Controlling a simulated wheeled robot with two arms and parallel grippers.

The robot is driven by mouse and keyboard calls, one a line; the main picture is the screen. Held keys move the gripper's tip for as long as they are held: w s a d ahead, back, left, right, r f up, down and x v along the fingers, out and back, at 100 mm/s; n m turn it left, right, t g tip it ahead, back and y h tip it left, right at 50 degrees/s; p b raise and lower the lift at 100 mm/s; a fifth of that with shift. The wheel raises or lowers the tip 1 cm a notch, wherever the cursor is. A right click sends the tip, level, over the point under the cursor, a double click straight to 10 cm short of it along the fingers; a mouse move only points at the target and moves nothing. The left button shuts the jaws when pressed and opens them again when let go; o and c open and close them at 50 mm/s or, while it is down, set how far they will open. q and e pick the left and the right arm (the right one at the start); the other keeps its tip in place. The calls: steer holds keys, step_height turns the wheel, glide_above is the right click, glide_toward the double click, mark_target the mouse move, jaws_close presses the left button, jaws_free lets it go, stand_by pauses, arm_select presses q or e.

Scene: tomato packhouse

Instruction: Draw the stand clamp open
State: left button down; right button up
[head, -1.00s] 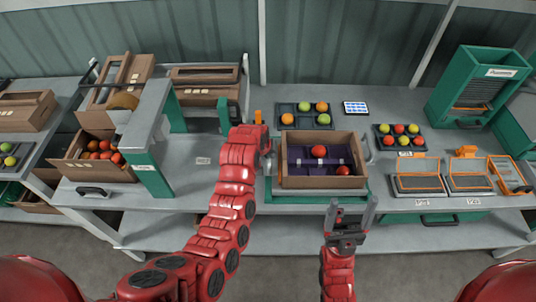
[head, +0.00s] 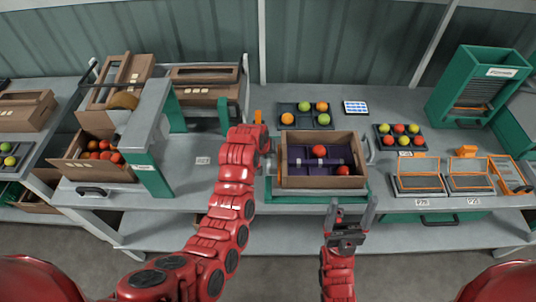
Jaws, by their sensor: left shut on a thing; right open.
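The stand is a green base (head: 318,197) on the bench, bearing a brown wooden crate (head: 350,140) with a purple divided insert and two red tomatoes. A grey clamp piece (head: 370,150) stands against the crate's right side. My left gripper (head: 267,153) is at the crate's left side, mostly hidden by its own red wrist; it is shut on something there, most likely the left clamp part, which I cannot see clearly. My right gripper (head: 350,215) is open and empty, in front of the bench's front edge and below the crate.
A dark tray of tomatoes (head: 290,107) sits behind the crate. Another tray (head: 382,140) and orange-framed scales (head: 417,182) stand to the right. A green gantry (head: 149,160) and wooden crates (head: 75,165) are at left.

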arm_select(q)
steer(key=a+b, duration=0.1)
steer(key=a, duration=0.3)
steer(key=c, duration=1.1)
jaws_free()
steer(key=shift+a, duration=0.1)
steer(key=o, duration=0.3)
steer(key=shift+a, duration=0.15)
steer(key=shift+o, duration=0.2)
steer(key=shift+b, duration=0.3)
